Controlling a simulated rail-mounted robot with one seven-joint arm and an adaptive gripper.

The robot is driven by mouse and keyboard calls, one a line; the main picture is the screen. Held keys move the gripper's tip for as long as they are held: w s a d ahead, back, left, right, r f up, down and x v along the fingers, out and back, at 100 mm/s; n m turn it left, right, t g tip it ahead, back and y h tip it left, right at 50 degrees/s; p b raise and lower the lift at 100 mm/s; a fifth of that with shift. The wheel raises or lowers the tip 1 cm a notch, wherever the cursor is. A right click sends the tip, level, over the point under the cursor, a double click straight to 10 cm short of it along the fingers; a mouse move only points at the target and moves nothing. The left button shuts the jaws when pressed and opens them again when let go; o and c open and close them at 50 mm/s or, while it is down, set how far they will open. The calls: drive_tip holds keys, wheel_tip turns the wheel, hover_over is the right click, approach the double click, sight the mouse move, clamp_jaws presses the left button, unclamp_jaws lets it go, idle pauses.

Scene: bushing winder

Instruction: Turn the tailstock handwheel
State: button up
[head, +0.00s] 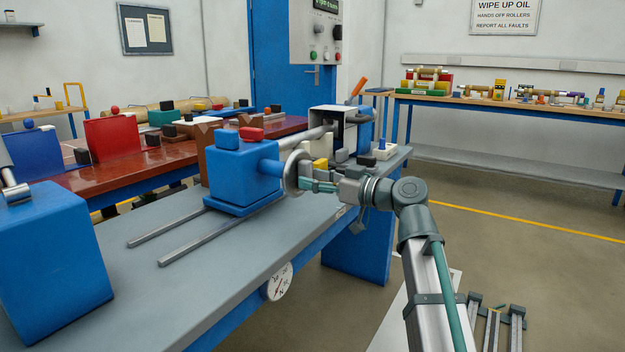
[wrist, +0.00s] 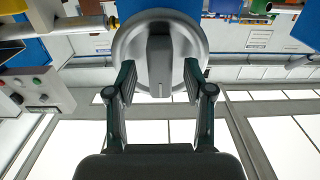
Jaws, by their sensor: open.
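The blue tailstock (head: 240,172) stands on two rails on the grey bench. Its round metal handwheel (head: 292,172) is on the side facing my gripper (head: 312,184) in the head view, partly hidden by it. In the wrist view the handwheel (wrist: 132,38) is a silver disc with a raised grey bar (wrist: 160,60) across its middle, pointing down the picture. My gripper (wrist: 160,82) is open, with one finger on each side of the bar and a visible gap on both sides. The fingertips overlap the lower disc; I cannot tell whether they touch it.
The grey bench (head: 225,262) carries a large blue block (head: 50,255) at the left and a white-fronted housing (head: 333,130) behind the handwheel. A dial (head: 280,282) is on the bench's front edge. The floor to the right of my arm is mostly open.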

drive_tip(key=v, duration=1.1)
